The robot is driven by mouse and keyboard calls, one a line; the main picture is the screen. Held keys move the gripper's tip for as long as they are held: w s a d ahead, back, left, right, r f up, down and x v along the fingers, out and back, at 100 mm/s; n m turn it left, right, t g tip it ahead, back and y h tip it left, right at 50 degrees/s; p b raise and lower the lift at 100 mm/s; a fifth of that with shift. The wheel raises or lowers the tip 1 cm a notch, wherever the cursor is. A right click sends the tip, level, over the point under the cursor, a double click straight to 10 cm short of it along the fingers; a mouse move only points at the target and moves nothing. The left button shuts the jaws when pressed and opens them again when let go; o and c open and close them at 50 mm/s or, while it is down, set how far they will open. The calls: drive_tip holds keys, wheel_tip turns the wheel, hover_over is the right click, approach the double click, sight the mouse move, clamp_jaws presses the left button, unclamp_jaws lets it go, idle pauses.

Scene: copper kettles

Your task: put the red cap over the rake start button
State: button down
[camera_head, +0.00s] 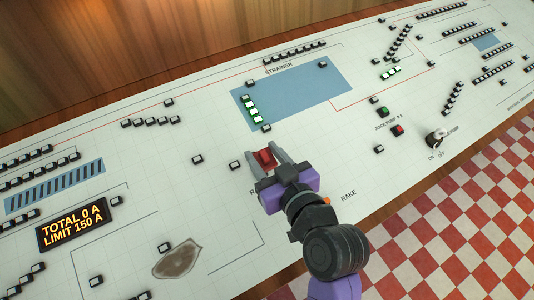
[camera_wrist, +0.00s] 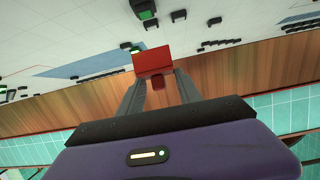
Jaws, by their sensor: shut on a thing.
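My gripper (camera_head: 267,161) is shut on the red cap (camera_head: 264,157), held between its two fingertips over the white panel, below the blue strainer area. Whether the cap touches the panel is unclear. In the wrist view the cap (camera_wrist: 153,59) shows as a red block at the ends of the grey fingers (camera_wrist: 160,82). The RAKE lettering (camera_head: 348,196) is on the panel, right of my gripper. Another label left of my wrist is partly hidden. I cannot pick out the rake start button; my gripper and arm cover part of that area.
A green button (camera_head: 383,112), a red button (camera_head: 398,130) and a rotary knob (camera_head: 436,138) stand to the right. A lit display (camera_head: 72,225) is at left. The panel's front edge borders a checkered floor.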

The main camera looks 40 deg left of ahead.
sight(267, 171)
drive_tip(key=shift+w+a+f+b, duration=0.1)
drive_tip(key=shift+a+f+b, duration=0.05)
drive_tip(key=shift+f+b, duration=0.55)
drive_tip(key=shift+w+a+f+b, duration=0.1)
drive_tip(key=shift+a+f+b, duration=0.1)
drive_tip(key=shift+f+b, duration=0.55)
drive_tip(key=shift+a+f+b, duration=0.15)
drive_tip(key=shift+f+b, duration=0.25)
drive_tip(key=shift+f, duration=0.6)
drive_tip(key=shift+a+f+b, duration=0.25)
drive_tip(key=shift+f+b, duration=0.85)
drive_tip(key=shift+f, duration=0.05)
idle(0.8)
drive_tip(key=c, duration=0.7)
unclamp_jaws()
drive_tip(key=shift+p+v, duration=0.85)
drive_tip(key=shift+v, duration=3.15)
